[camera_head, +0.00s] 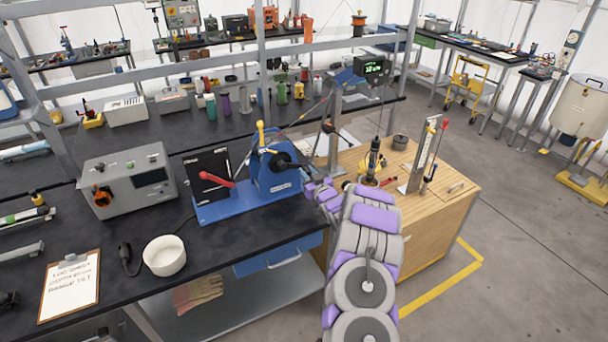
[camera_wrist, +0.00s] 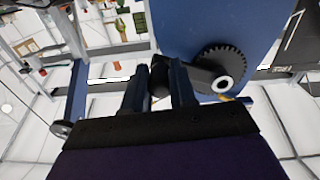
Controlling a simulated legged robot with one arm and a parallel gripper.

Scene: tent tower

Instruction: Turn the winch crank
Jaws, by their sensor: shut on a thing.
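The blue winch (camera_head: 277,178) stands on a blue base at the front edge of the black bench. A yellow-tipped lever (camera_head: 261,135) stands upright on it. In the wrist view its blue side plate (camera_wrist: 205,25) carries a dark toothed wheel (camera_wrist: 226,62). The dark crank arm (camera_wrist: 208,82) runs left from the pale-centred hub to a black crank handle (camera_wrist: 159,78). My gripper (camera_wrist: 161,82) is shut on this handle, one finger on each side. In the head view my gripper (camera_head: 308,185) is at the winch's right side, and its grip is too small to make out.
A red lever (camera_head: 217,180) on a black panel is left of the winch. A grey control box (camera_head: 128,180), a white bowl (camera_head: 164,255) and a clipboard (camera_head: 70,285) are further left. A wooden cabinet (camera_head: 440,220) with tools stands close right of my arm. Floor beyond it is open.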

